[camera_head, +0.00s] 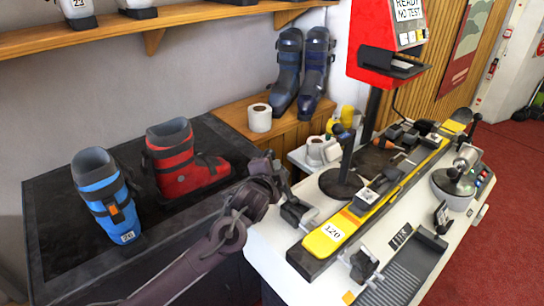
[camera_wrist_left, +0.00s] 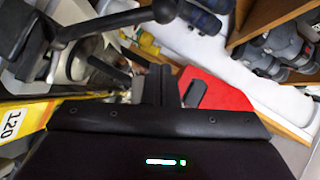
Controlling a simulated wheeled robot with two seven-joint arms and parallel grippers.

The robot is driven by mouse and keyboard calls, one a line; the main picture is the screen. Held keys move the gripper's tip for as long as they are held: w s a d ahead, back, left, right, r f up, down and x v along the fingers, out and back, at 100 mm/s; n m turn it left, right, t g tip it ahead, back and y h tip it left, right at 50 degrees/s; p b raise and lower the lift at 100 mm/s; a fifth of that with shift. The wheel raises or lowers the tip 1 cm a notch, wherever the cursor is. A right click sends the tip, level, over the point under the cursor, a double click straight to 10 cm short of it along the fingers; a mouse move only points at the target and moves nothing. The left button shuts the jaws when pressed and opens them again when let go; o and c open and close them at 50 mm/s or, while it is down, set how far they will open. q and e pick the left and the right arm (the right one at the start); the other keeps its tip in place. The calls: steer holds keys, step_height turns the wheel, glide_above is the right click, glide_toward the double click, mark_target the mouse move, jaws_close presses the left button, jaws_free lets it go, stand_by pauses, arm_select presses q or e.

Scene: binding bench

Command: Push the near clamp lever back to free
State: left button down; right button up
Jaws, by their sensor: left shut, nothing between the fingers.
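The near clamp (camera_head: 297,213) is a dark block beside the yellow ski (camera_head: 335,230) with the 120 label. In the left wrist view a black lever (camera_wrist_left: 112,22) with a rounded knob crosses the upper left, close ahead of my fingers. I cannot tell whether they touch. In the head view I cannot make out the lever clearly beside my arm. My left gripper (camera_head: 278,172) is at the bench's left edge, by the near clamp. Its fingers (camera_wrist_left: 162,84) are shut and empty in the wrist view. My right gripper is not in view.
A second dark clamp part (camera_head: 363,266) stands right of the ski. A red machine (camera_head: 385,40) stands on a post behind. Blue (camera_head: 108,195) and red (camera_head: 180,160) boots stand on the dark mat at left. A paper roll (camera_head: 260,118) sits on the wooden ledge.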

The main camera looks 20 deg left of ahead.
arm_select(q)
steer(key=w+a+f+p, duration=0.2)
steer(key=w, duration=0.4)
steer(key=shift+w+a+f, duration=0.2)
steer(key=shift+a+f, duration=0.05)
steer(key=shift+f, duration=0.05)
steer(key=shift+w+a+f+b, duration=0.75)
steer(key=shift+a+f, duration=0.05)
steer(key=shift+a, duration=0.25)
steer(key=shift+s+r, duration=0.1)
steer(key=shift+r, duration=0.05)
